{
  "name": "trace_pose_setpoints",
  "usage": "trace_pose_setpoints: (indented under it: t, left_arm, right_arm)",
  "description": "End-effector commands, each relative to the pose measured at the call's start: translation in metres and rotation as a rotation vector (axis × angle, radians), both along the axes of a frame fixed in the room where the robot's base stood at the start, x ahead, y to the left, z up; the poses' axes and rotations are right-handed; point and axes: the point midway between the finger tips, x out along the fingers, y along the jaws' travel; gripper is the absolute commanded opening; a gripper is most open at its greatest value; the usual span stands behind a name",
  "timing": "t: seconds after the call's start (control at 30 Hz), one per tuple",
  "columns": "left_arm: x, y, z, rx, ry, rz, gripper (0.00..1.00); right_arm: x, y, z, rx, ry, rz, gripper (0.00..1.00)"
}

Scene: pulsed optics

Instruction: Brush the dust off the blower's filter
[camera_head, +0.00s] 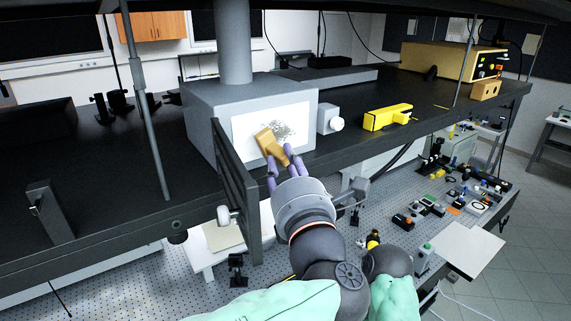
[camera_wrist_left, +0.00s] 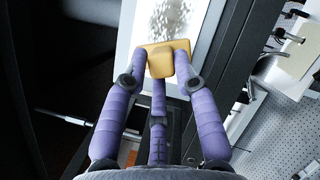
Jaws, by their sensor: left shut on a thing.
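The blower is a grey box (camera_head: 210,108) with a thick upright pipe on the shelf. Its white filter (camera_head: 243,126) faces me, with a patch of grey dust (camera_head: 283,128) around its middle and right. The filter and dust (camera_wrist_left: 165,18) also show in the left wrist view. My left gripper (camera_head: 283,157) is shut on a tan brush (camera_head: 266,141), which also shows in the left wrist view (camera_wrist_left: 157,51). The brush is in front of the filter's lower part, beside the dust; I cannot tell whether it touches. My right gripper is out of view.
A dark door panel (camera_head: 236,185) stands open just left of my left gripper. Below is a perforated optical table (camera_head: 400,205) with many small parts.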

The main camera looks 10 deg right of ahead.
Motion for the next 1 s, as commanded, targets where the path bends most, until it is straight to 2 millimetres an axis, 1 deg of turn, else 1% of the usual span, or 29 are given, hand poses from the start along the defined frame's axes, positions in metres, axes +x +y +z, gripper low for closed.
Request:
trace_pose_setpoints:
  t: [1.0]
  left_arm:
    - [0.015, 0.005, 0.000, 0.000, -0.001, 0.001, 0.00]
  right_arm:
    - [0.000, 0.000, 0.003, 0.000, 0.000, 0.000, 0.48]
